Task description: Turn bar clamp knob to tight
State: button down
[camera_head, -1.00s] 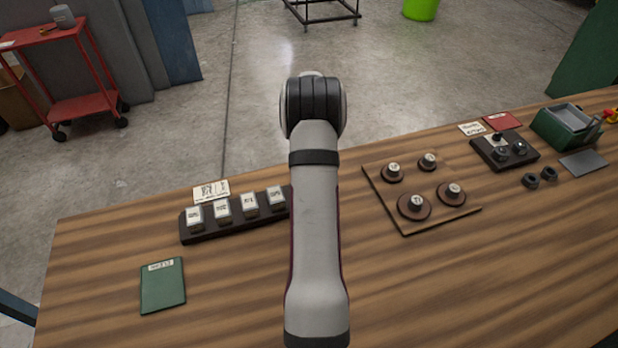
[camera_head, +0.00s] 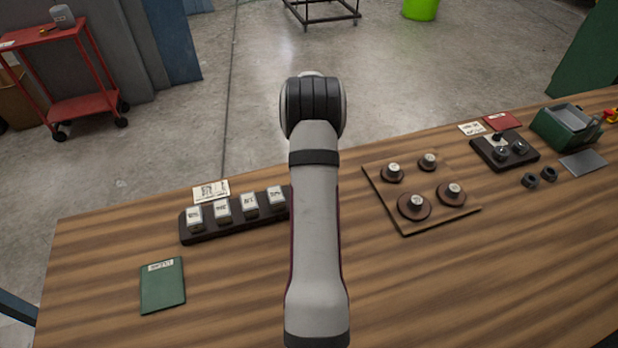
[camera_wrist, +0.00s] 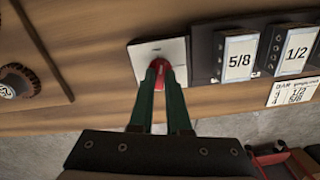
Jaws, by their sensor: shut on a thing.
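A red knob (camera_wrist: 160,77), which I take for the bar clamp knob, stands on a pale square plate (camera_wrist: 143,50) in the wrist view. My gripper (camera_wrist: 160,66) has two green fingers, and their tips are closed on the red knob. The fingers cover part of the knob. I cannot read any mark on it or tell how far it is turned. In the head view my own arm hides the knob, the plate and the gripper.
A dark rack (camera_head: 237,228) with several labelled blocks stands beside the plate. A wooden board (camera_head: 390,207) with several round pieces lies on the other side. A green booklet (camera_head: 162,285) lies at the front left. A dark block with knobs (camera_head: 530,162) and a green box (camera_head: 562,135) stand at right.

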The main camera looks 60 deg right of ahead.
jog(key=m, duration=1)
jog(key=shift+m, duration=2.3)
jog(key=c, duration=0.9)
grip_release()
notch_tip(320, 180, up, 16)
jog(key=shift+f, duration=0.1)
